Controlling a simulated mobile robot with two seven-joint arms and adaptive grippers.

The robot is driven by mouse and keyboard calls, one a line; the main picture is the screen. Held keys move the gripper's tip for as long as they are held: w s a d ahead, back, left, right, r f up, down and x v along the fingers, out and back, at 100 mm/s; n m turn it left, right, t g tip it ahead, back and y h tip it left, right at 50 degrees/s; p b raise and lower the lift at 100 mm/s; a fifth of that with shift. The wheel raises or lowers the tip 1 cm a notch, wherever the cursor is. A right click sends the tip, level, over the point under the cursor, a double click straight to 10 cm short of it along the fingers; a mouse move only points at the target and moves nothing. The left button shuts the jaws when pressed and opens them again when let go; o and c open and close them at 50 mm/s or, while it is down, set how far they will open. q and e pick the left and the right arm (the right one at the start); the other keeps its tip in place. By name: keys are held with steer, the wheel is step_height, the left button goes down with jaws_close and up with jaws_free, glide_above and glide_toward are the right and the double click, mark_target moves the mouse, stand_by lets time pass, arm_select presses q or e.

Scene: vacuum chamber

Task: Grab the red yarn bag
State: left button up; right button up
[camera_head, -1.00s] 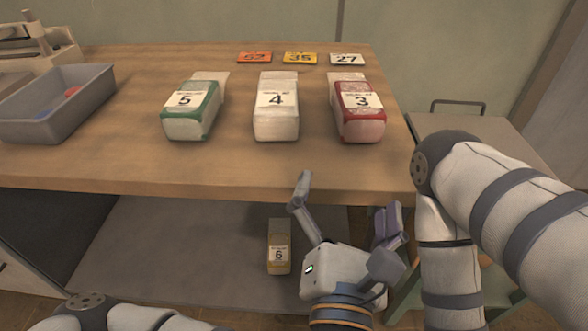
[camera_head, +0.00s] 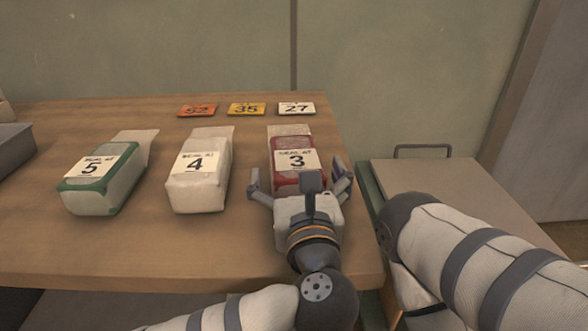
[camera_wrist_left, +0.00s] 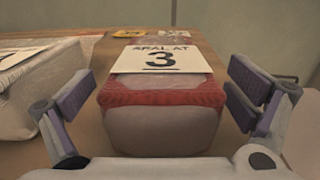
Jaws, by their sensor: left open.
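The red yarn bag (camera_head: 284,180) lies on the wooden table in the head view, with a white label reading 3. In the left wrist view the red bag (camera_wrist_left: 160,122) fills the middle, its rounded near end facing the camera. My left gripper (camera_head: 298,176) is open at the bag's near end, with one finger on each side. In the left wrist view the left gripper's fingers (camera_wrist_left: 160,92) stand apart from the bag, with a gap on both sides. Part of the bag's near end is hidden by the gripper in the head view. My right gripper is out of view.
A white bag (camera_head: 198,190) labelled 4 lies left of the red one, and a green bag (camera_head: 92,203) labelled 5 further left. Number cards 52 (camera_head: 197,110), 35 (camera_head: 246,109) and 27 (camera_head: 296,108) lie behind. The wooden table's (camera_head: 190,253) front strip is clear.

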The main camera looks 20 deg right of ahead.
arm_select(q)
steer(key=c, duration=1.4)
steer(key=shift+r, duration=0.1)
steer(key=shift+c, duration=0.4)
steer(key=shift+r, duration=0.1)
